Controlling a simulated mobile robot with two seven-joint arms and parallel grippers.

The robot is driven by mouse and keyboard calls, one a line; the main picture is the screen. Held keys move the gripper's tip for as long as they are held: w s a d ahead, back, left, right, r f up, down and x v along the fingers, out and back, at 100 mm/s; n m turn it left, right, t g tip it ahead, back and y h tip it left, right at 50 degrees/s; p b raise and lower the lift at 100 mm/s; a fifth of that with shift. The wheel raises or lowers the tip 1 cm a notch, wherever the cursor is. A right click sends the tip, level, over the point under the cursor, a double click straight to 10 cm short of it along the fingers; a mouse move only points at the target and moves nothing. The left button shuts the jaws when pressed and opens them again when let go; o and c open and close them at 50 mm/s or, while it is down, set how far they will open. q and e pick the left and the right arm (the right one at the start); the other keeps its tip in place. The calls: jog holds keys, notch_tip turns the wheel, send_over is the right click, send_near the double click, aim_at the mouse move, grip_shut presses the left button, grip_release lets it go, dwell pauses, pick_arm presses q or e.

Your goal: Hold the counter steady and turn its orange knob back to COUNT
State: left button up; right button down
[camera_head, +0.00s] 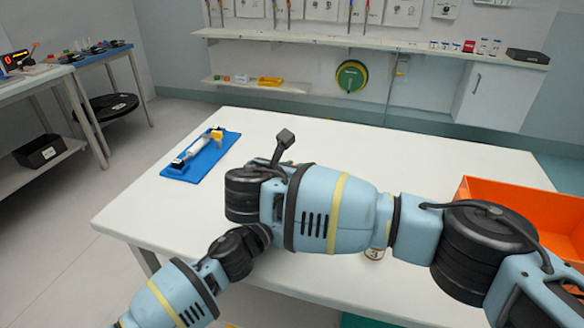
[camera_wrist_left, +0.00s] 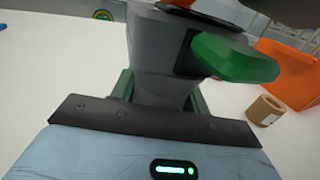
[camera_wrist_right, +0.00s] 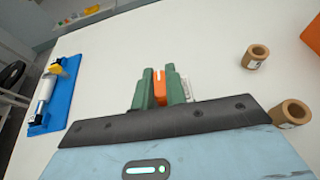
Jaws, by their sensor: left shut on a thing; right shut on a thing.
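The grey counter body (camera_wrist_left: 155,50) fills the middle of the left wrist view. My left gripper (camera_wrist_left: 160,95) is shut on it, with green fingers at both sides. In the right wrist view, my right gripper (camera_wrist_right: 160,75) is shut on the orange knob (camera_wrist_right: 160,88), which shows between its green fingertips. A small piece of white labelled surface shows beside the right finger; its lettering is too small to read. In the head view, my arms cover both gripper tips and the counter. The knob's pointing direction cannot be told.
A blue tray (camera_head: 213,158) with a white roller lies on the left of the white table (camera_head: 160,200). Cardboard rolls (camera_wrist_right: 257,57) stand on the right side. An orange bin (camera_head: 510,195) is at the right edge. The back of the table is clear.

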jog(key=shift+d+r, duration=0.1)
dwell(0.4)
jog(key=c, duration=1.4)
grip_release()
jog(key=shift+c, duration=0.2)
jog(key=shift+s, duration=0.1)
jog(key=v, duration=1.2)
jog(key=shift+c, duration=0.3)
